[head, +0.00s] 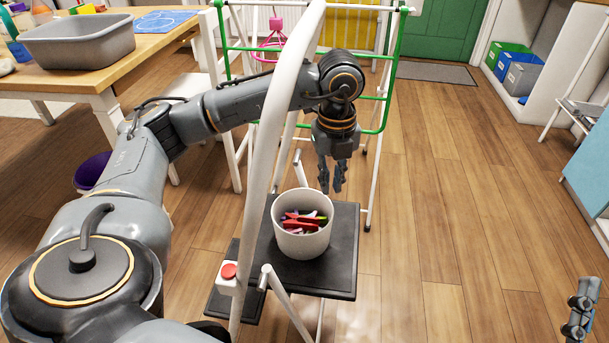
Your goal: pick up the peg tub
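The peg tub (303,244) is a round, off-white tub with red, green and purple pegs inside. It stands upright on the black top step (343,262) of a white step ladder. My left gripper (332,190) points down just behind and above the tub's far right rim. Its two fingers are apart with nothing between them, and the tub appears untouched. Part of my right gripper (580,315) shows at the bottom right corner, far from the tub. Its fingers are not clear enough to read.
The ladder's white rail (275,130) rises left of the tub, in front of my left arm. A green and white drying rack (378,110) stands behind. A wooden table (75,80) with a grey basin (80,42) is at left.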

